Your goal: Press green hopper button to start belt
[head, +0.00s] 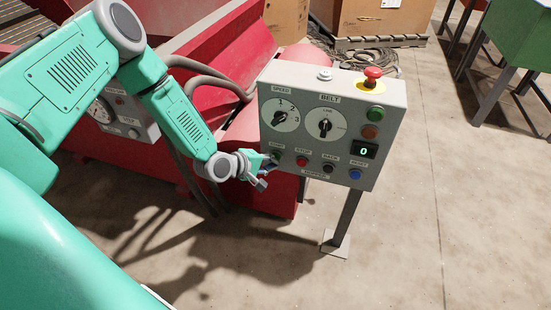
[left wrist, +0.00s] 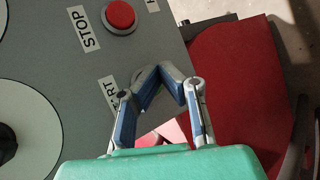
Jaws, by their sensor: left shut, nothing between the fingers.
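The grey control box (head: 302,140) stands on a post and carries the hopper button row along its bottom edge. My left gripper (head: 267,168) is shut and empty at the row's left end, by the START label (head: 277,148). In the left wrist view its fingertips (left wrist: 164,70) meet at the panel's edge and partly cover the START label (left wrist: 107,90). The green hopper button is mostly hidden behind the fingers; I cannot tell whether they touch it. The red STOP button (head: 302,161) is just right of it and also shows in the left wrist view (left wrist: 120,16). My right gripper is out of view.
Black (head: 328,168) and blue (head: 355,174) buttons continue the row. The display (head: 363,151) reads 0. Another green button (head: 376,114) and a red emergency stop (head: 373,75) are higher up. A red machine (head: 240,160) stands behind the box.

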